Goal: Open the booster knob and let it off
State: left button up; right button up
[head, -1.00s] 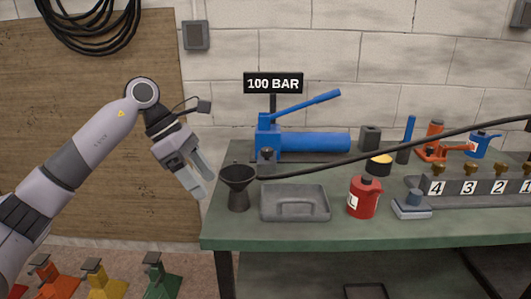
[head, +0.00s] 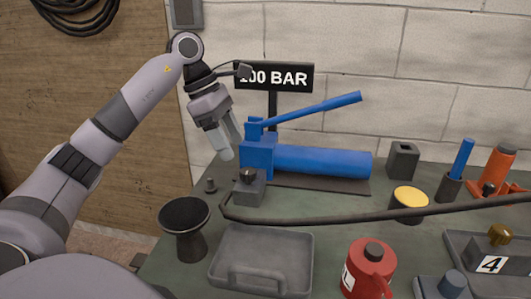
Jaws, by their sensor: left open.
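The blue booster pump (head: 320,162) with its long raised lever (head: 315,109) stands at the back of the bench. A dark round knob (head: 247,175) sits on a small grey block (head: 249,191) at the pump's front left. The sign (head: 285,77) behind the pump reads "100 BAR", its left edge partly covered by my arm. My left gripper (head: 231,147) is open and empty, pointing down. In the picture it is just left of the pump's blue end block and above the knob, apart from the knob. My right gripper is not in view.
A black hose (head: 370,215) runs across the bench from near the knob block. A dark funnel (head: 185,225), grey tray (head: 262,262) and red can (head: 368,270) stand in front.

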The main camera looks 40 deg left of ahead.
aim_at(247, 170)
pick_arm(q)
jog(key=x, duration=0.4)
jog(key=b+x, duration=0.1)
jog(key=x, duration=0.1)
jog(key=shift+w+d, duration=0.1)
jog(key=shift+w, duration=0.2)
jog(key=shift+w+d+f, duration=0.1)
jog(key=shift+d+f, duration=0.05)
jog(key=shift+f, duration=0.3)
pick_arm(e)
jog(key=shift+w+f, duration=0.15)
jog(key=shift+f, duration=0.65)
pick_arm(q)
jog(key=shift+c, duration=0.3)
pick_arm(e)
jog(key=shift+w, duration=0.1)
pick_arm(q)
jog(key=c, duration=1)
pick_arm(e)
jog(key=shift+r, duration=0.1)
